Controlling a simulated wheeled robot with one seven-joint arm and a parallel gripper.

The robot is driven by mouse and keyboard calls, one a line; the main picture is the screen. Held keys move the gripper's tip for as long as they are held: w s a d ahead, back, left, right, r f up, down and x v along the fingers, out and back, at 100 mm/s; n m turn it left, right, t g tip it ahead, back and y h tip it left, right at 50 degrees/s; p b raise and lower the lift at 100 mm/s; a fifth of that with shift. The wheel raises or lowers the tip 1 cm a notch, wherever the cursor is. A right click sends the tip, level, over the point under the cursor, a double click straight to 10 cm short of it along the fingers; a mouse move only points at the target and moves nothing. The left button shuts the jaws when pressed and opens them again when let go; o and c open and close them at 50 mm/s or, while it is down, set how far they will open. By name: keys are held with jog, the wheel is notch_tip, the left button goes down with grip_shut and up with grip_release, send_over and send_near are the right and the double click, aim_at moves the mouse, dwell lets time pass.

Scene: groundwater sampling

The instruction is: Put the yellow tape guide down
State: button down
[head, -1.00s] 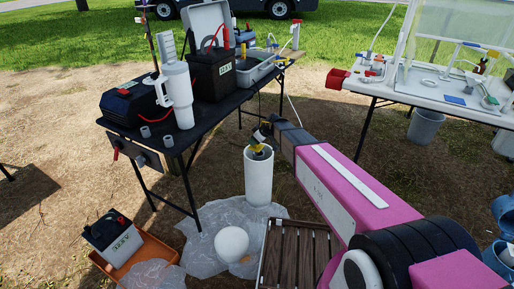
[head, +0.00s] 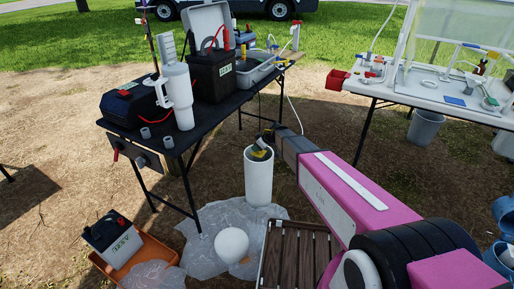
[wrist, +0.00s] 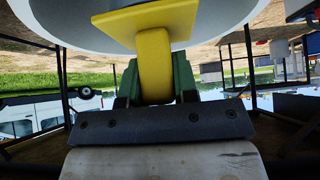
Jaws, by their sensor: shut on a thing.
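The yellow tape guide (head: 261,154) is at the top of the white upright pipe (head: 258,180) in the head view. In the wrist view the guide (wrist: 153,62) stands between the green fingers of my gripper (wrist: 156,82), which is shut on it. The guide's wide yellow end is up against or over the pipe's rim (wrist: 85,38); I cannot tell whether it rests there. My gripper (head: 266,139) is just above the pipe mouth in the head view, with its fingers partly hidden.
The black table (head: 150,125) with a cup, cases and a tray stands left of the pipe. A white ball-like thing (head: 231,244) lies on plastic sheeting (head: 200,255). A slatted wooden crate (head: 285,255) is in front. A white table (head: 430,92) stands at right.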

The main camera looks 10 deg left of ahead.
jog(key=c, duration=0.9)
grip_release()
jog(key=v, duration=1.2)
jog(key=s+d+m+h, duration=0.2)
jog(key=s+d+m, duration=0.2)
jog(key=s+d, duration=0.3)
jog(key=s+d+m+g+h, duration=0.1)
jog(key=s+d+m+h, duration=0.1)
jog(key=s+d+m, duration=0.3)
jog(key=s+d+f+m+g+h, duration=0.1)
jog(key=s+d+m+h, duration=0.2)
jog(key=s+d, duration=0.8)
jog(key=shift+s+d+f+m, duration=0.1)
jog(key=shift+d+m, duration=0.45)
jog(key=shift+d, duration=1.05)
jog(key=shift+s+d+f+m, duration=0.1)
jog(key=shift+d+m, duration=0.45)
jog(key=shift+d, duration=1.05)
